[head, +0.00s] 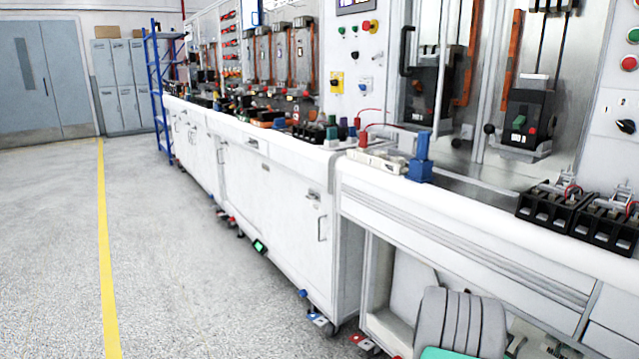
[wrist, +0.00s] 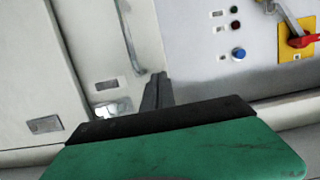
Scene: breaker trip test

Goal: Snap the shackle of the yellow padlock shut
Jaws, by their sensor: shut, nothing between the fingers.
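I cannot clearly make out a yellow padlock in either view. In the wrist view, a yellow plate (wrist: 296,44) with a red handle (wrist: 303,41) sits on a grey panel at the upper right edge. A grey metal bar (wrist: 289,16) slants down to it, and part of this group is cut off by the frame. A small yellow plate (head: 337,82) also shows on the panel in the head view. My gripper (wrist: 158,78) is shut and empty. Its dark fingers lie together, to the left of and below the yellow plate, apart from it in the picture.
A long white workbench (head: 270,175) carries electrical parts and a blue block (head: 420,168). Black breakers (head: 552,208) stand at its right. The floor (head: 170,270) at left is clear.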

